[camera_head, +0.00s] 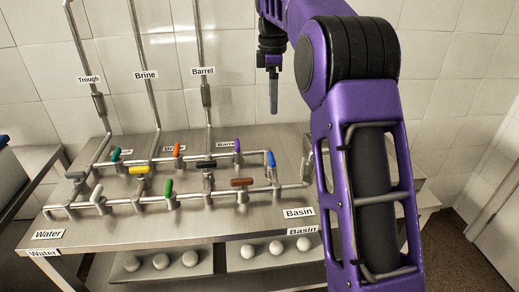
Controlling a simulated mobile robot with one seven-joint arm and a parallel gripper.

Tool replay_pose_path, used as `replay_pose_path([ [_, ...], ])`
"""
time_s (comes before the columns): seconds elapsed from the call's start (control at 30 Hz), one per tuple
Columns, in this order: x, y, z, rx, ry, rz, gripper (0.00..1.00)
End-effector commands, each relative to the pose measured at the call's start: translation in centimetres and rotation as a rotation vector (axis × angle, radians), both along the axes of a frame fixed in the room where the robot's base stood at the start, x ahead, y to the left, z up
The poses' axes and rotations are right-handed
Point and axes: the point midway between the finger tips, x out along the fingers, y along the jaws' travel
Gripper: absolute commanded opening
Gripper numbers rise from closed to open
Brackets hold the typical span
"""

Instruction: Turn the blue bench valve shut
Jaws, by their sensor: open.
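The blue valve handle (271,158) is a short lever at the right end of the pipework on the steel bench (235,222). It looks close to upright in the picture, near the vertical end pipe. I cannot tell from this view how far the valve itself is open. My gripper (273,95) hangs pointing down above the blue handle in the picture, clear of it and holding nothing. It is seen edge-on, with its fingers overlapping. No task object is hidden by my arm.
Other coloured handles crowd the pipes, including purple (238,146), black (206,164) and brown (242,181) ones left of the blue. Tall pipes (203,60) rise at the wall. My purple arm covers the bench's right side.

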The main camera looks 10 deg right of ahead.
Motion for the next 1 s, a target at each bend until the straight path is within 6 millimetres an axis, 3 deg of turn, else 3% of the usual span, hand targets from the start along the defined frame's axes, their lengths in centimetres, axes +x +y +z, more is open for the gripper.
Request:
replay_pose_path([
  [0.17,0.0,-0.9,-1.6,0.027,0.053,0.129,1.0],
  [0.37,-0.1,-0.9,-3.7,0.029,0.059,0.143,1.0],
  [1.0,-0.1,-0.9,-16.7,0.029,0.057,0.141,1.0],
])
